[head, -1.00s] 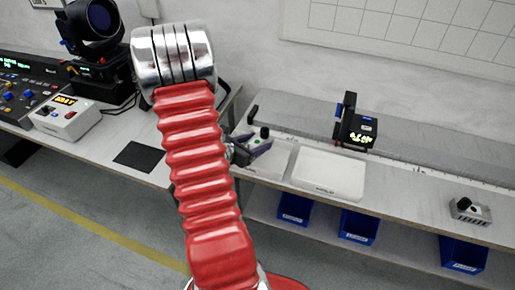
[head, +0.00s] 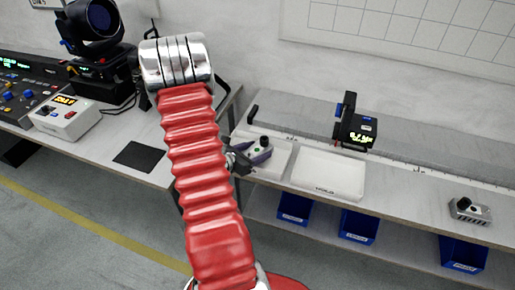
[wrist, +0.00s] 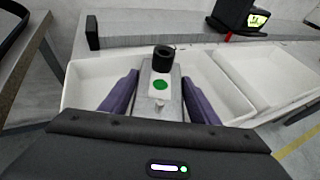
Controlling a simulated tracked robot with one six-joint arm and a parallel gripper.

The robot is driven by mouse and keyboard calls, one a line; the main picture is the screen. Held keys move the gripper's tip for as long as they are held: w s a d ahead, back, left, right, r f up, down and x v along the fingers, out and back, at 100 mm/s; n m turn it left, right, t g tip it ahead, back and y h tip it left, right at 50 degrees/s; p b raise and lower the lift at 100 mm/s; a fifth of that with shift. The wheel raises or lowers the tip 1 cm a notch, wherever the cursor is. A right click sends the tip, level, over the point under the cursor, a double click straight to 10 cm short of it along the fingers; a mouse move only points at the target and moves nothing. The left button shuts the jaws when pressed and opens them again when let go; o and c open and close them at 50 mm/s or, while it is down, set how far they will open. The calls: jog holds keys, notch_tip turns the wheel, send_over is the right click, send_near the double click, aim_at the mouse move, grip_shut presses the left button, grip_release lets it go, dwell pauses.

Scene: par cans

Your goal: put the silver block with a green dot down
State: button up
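The silver block with a green dot (wrist: 160,86) is between the two purple fingers of my gripper (wrist: 160,93) in the wrist view. It has a black knob on top, and the fingers lie along its two sides. In the head view the gripper (head: 258,152) and the block's black knob (head: 264,141) show just right of my red arm. The block is upright over the left white tray (wrist: 84,87), inside its outline. I cannot tell whether its underside touches the tray floor.
A second white tray (head: 328,174) stands to the right. A black device with a lit display (head: 356,131) stands behind it. Another silver block with a black knob (head: 470,211) is at the far right of the bench. Blue bins (head: 357,226) sit below.

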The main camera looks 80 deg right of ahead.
jog(key=o, duration=0.3)
jog(key=shift+o, duration=0.2)
jog(key=shift+w+a+r, duration=0.1)
jog(key=shift+r, duration=0.05)
jog(key=v, duration=1.1)
jog(key=shift+w+a, duration=0.15)
jog(key=shift+a, duration=0.2)
dwell(0.3)
